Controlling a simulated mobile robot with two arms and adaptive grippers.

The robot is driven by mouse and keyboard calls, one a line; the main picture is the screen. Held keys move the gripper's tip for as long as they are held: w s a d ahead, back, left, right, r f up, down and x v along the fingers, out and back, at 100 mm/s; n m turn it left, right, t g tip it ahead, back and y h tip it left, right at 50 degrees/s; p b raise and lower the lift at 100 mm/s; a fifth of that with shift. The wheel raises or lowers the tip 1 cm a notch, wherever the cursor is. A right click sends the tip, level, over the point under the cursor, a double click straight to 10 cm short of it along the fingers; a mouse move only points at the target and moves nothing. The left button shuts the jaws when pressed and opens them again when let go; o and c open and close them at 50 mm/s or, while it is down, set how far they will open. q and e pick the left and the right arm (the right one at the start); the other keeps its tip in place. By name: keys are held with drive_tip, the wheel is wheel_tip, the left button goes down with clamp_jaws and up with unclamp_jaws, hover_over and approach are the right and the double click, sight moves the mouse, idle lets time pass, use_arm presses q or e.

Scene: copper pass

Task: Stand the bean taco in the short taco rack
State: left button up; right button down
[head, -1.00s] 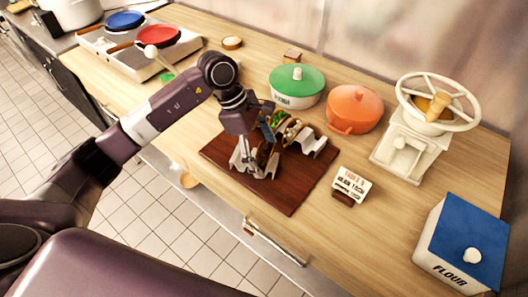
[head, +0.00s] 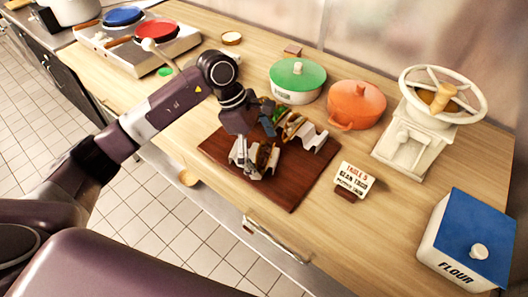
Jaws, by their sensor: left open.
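My left gripper (head: 256,168) is open and points down over the front of a dark wooden board (head: 290,191). One taco with a brown shell (head: 269,157) stands right beside its fingers, at a white wavy rack (head: 236,154) that the gripper partly covers. Whether the fingers touch this taco cannot be told. Another taco with green filling (head: 291,126) stands farther back, by a second white wavy rack (head: 313,138). Which taco is the bean one, and which rack is the shorter, I cannot tell for sure. My right gripper is not in view.
A small order card (head: 354,178) stands right of the board. Behind are a green-lidded pot (head: 297,76) and an orange pot (head: 355,104). A white hand mill (head: 412,135) and a flour box (head: 465,240) stand right. Bare counter lies between card and flour box.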

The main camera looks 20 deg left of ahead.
use_arm(q)
drive_tip(key=v, duration=1.2)
idle(0.4)
